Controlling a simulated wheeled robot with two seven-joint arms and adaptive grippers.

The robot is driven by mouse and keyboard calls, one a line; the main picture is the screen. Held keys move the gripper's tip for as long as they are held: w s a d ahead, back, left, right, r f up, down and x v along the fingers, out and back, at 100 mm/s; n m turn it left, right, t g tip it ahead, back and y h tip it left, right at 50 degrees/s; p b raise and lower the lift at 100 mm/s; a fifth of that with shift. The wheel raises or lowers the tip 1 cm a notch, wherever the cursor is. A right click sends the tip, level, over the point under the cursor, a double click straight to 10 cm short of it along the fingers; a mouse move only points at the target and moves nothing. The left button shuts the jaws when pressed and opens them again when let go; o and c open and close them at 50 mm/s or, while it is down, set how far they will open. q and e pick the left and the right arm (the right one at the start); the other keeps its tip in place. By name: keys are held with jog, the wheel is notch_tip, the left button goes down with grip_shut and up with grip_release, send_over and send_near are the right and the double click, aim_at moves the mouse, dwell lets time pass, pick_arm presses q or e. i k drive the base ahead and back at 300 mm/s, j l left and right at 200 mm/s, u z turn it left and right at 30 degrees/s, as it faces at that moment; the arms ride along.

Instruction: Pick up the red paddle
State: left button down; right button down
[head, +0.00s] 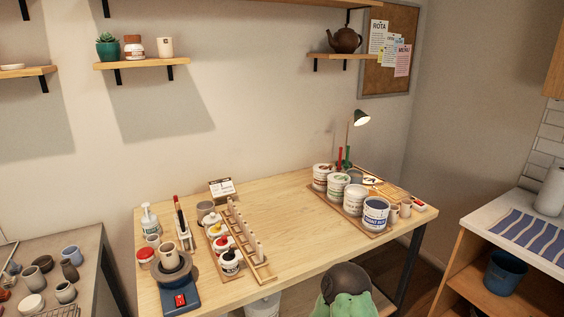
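A narrow red upright piece (340,155) stands at the back right of the wooden table (285,205), behind the row of white tubs. It may be the red paddle, but it is too small and partly hidden for me to tell. A slim red-topped tool (181,212) also stands upright in a holder at the table's left side; I cannot tell whether it is a paddle. Neither of my grippers is in view.
Large tubs (338,186) stand in a row at the table's right. A wooden peg rack (262,268), small jars and a blue device with a red switch (181,299) fill the left. The middle is clear.

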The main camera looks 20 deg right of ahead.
aim_at(338, 168)
jog(key=i+z, duration=0.15)
jog(key=z, duration=0.3)
jog(key=i+j+z, duration=0.1)
jog(key=z, duration=0.35)
jog(key=i+j+z, duration=0.15)
jog(key=z, duration=0.3)
